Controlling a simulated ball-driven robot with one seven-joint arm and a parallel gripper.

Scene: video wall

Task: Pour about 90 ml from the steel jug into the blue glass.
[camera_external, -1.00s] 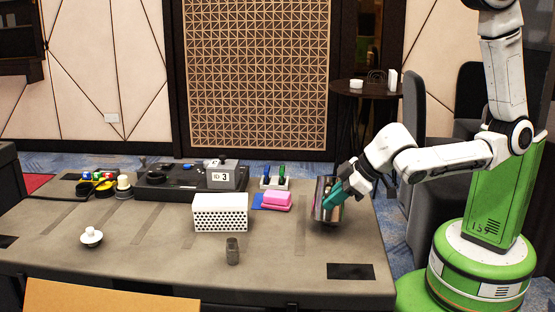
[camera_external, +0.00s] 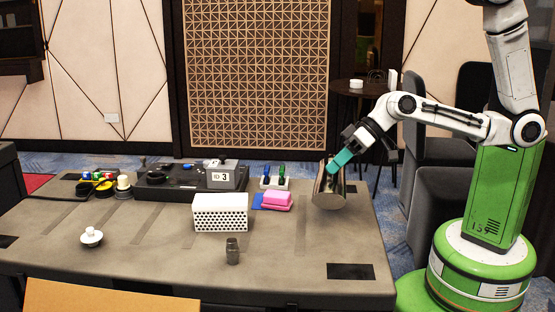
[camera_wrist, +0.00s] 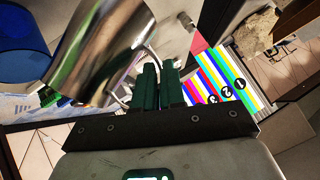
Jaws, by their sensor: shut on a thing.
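The steel jug (camera_external: 328,190) is held above the right part of the table, tilted, with its base toward the lower right in the external view. It also fills the upper left of the wrist view (camera_wrist: 98,52), where its thin handle runs to the green fingers. My gripper (camera_external: 340,161) is shut on the jug's handle; its fingers also show in the wrist view (camera_wrist: 158,86). A blue, round-sided vessel (camera_wrist: 25,28), which looks like the blue glass, is cut off at the wrist view's left edge. I cannot pick out a blue glass in the external view. The jug's contents are hidden.
A white perforated box (camera_external: 220,213) stands mid-table, with a small dark container (camera_external: 232,251) in front. A pink block (camera_external: 276,200) lies left of the jug. A black console (camera_external: 180,180) is at the back. A white knobbed object (camera_external: 91,237) stands front left.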

